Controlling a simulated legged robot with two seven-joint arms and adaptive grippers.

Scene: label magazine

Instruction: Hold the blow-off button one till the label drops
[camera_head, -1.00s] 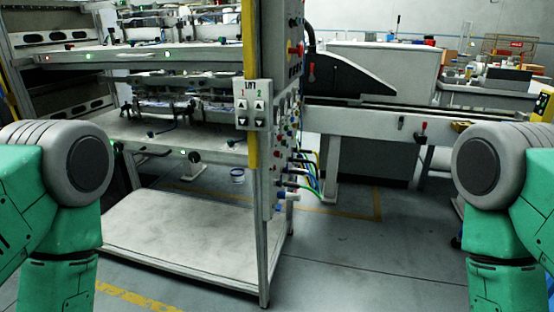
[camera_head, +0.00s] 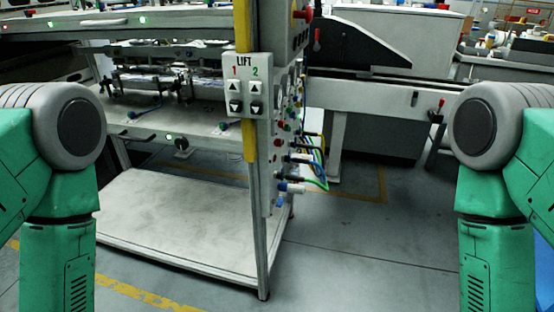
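The label magazine is a tall frame with shelves at the left and centre. A white panel marked LIFT (camera_head: 245,86), with up and down buttons under a red 1 and a green 2, is fixed to its front post. The narrow side panel (camera_head: 287,135) carries several knobs, small buttons and hoses; it is seen at a steep angle. I cannot make out which one is the blow-off button, nor any label. My two green and grey arms hang at the left and right edges of the view. Both grippers are below the picture.
The frame's low white platform (camera_head: 185,222) reaches out near the floor. A conveyor (camera_head: 365,98) runs right from the frame, with a black sloped guard (camera_head: 362,48) behind it. The grey floor (camera_head: 370,250) at the front right is clear, with yellow lines.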

